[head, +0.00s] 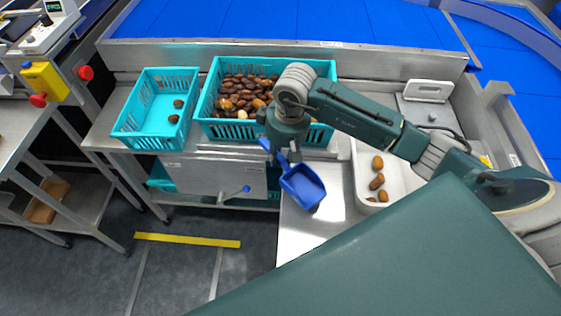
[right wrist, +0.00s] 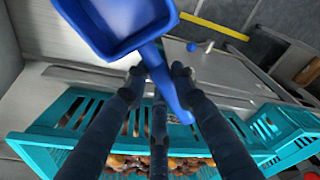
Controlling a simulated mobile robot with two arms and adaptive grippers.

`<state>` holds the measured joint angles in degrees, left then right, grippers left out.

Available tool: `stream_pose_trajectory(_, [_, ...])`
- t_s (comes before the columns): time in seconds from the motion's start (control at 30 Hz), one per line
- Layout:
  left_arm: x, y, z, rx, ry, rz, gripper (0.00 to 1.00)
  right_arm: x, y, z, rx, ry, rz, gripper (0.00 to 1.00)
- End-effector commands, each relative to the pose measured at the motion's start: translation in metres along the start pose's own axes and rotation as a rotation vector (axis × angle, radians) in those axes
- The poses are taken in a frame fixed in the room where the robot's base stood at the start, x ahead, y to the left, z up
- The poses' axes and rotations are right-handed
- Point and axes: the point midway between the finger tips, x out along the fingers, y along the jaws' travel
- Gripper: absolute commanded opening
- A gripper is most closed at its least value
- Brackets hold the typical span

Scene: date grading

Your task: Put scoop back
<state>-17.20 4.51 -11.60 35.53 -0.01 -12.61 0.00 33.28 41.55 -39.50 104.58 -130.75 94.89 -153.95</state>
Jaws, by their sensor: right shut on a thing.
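A blue scoop (head: 303,187) shows in the head view just in front of the large teal crate, its bowl over the steel table. My right gripper (head: 283,152) is shut on its handle. In the right wrist view the scoop (right wrist: 115,22) has its bowl at the top, and its handle passes between the fingers of my right gripper (right wrist: 155,78). The bowl looks empty. I cannot tell whether the scoop touches the table. My left gripper is not in view.
A large teal crate (head: 208,92) full of dates stands behind my right gripper. A small teal crate (head: 150,100) with a few dates is left of it. A white tray (head: 362,160) with several dates lies right of the scoop. A scale (head: 428,92) stands at the back right.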

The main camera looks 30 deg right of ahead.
Motion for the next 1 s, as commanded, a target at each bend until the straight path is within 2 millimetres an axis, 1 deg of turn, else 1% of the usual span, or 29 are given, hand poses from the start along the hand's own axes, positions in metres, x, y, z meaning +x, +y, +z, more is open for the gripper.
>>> stream_pose_trajectory(0.13, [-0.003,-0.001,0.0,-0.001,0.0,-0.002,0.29,0.012,-0.001,0.003,0.001,-0.003,-0.001,0.0])
stream_pose_trajectory(0.33, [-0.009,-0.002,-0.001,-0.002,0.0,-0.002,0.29,0.04,-0.001,0.007,0.001,-0.002,-0.002,0.0])
stream_pose_trajectory(0.4, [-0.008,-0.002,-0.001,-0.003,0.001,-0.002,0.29,0.043,0.0,0.006,0.001,0.001,0.0,0.0])
stream_pose_trajectory(0.6, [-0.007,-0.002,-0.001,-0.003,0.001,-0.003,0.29,0.043,0.001,0.006,0.0,0.002,0.001,0.0])
stream_pose_trajectory(0.73, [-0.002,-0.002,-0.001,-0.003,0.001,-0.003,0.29,0.047,0.0,0.007,-0.001,0.001,0.001,0.0])
stream_pose_trajectory(0.77, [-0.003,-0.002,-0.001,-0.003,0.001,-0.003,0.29,0.047,0.0,0.007,-0.001,0.0,0.001,0.27])
stream_pose_trajectory(0.83, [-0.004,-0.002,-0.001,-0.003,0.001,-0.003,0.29,0.046,0.0,0.007,-0.001,0.0,0.0,0.41])
stream_pose_trajectory(0.87, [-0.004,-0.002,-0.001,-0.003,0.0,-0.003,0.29,0.046,0.0,0.007,-0.001,0.0,0.0,0.44])
stream_pose_trajectory(1.0, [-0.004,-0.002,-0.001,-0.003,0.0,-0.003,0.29,0.046,0.0,0.007,-0.001,0.0,0.0,0.44])
